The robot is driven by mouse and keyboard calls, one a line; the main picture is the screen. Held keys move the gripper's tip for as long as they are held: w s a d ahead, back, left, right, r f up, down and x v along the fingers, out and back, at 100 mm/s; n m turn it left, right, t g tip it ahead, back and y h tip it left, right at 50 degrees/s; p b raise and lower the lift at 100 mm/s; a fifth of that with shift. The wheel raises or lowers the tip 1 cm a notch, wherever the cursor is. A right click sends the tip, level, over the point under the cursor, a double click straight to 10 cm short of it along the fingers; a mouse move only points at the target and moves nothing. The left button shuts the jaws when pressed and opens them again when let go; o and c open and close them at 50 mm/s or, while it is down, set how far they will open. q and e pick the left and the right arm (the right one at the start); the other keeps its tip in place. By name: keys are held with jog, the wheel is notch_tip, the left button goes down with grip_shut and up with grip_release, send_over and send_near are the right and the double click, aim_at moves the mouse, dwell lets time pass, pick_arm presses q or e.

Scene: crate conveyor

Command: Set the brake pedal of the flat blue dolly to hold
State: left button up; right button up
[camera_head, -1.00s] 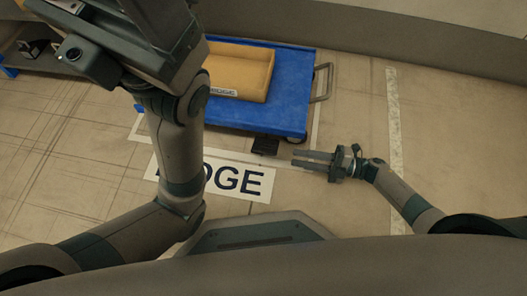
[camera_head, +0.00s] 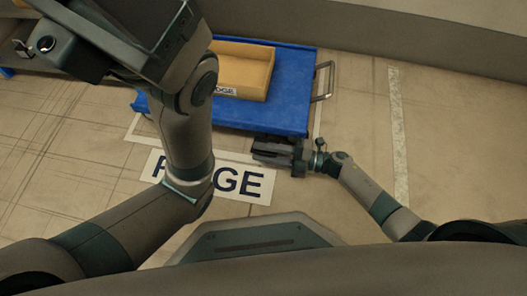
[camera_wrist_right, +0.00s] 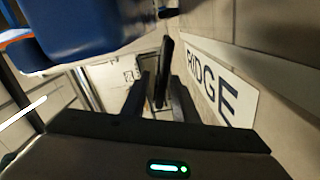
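The flat blue dolly (camera_head: 291,98) stands on the floor in the head view, and its blue body (camera_wrist_right: 85,25) fills the upper left of the right wrist view. Its dark brake pedal (camera_wrist_right: 164,70) sticks out beside it and shows between my fingertips in the right wrist view. In the head view my right gripper hides the pedal. My right gripper (camera_head: 270,151) is at the dolly's near edge, and its fingers (camera_wrist_right: 162,97) are apart, one on each side of the pedal; I cannot tell whether they touch it. My left arm is raised at upper left, its fingers out of view.
A yellow crate (camera_head: 257,73) sits on the dolly. A metal handle (camera_head: 325,82) is at its right end. A white floor sign (camera_head: 238,186) lies in front, partly hidden by my left arm. Floor to the right is clear up to a wall.

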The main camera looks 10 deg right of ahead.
grip_shut()
dwell(1.4)
